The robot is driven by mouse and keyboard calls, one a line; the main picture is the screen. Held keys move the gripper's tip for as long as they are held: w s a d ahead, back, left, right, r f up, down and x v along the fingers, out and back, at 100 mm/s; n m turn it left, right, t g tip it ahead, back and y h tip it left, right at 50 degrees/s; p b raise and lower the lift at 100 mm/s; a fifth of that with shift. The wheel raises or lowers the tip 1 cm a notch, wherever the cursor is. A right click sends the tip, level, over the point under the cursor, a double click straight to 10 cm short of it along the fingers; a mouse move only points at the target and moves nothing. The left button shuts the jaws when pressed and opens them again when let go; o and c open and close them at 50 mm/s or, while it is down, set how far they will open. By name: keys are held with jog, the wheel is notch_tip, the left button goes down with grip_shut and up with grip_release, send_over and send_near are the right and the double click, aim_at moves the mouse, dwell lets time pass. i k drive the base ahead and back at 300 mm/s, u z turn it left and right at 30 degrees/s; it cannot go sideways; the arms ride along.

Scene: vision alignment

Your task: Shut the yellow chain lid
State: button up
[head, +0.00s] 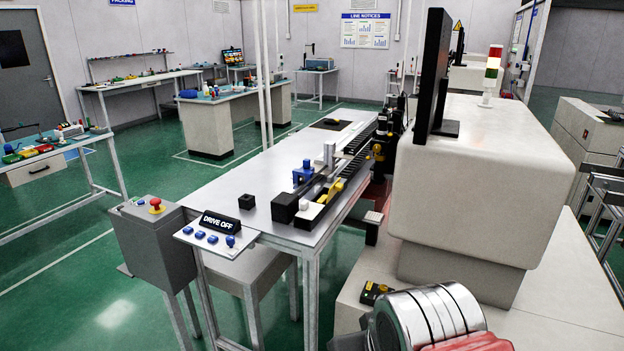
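A small yellow part (330,192) sits on the linear mechanism on the long steel table, next to a white and black block. Another yellow part (378,153) shows farther back, beside the black cable chain (357,140). I cannot tell which of them is the chain lid, or whether a lid stands open or shut; they are too small here. My gripper is not in view. Only a silver ringed and red part of my own arm shows at the bottom right, apart from the table.
A large beige housing (470,180) with a monitor (434,75) stands right.

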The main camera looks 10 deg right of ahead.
aim_at(337, 186)
jog(key=u, duration=0.5)
jog(key=i, duration=1)
jog(key=z, duration=0.05)
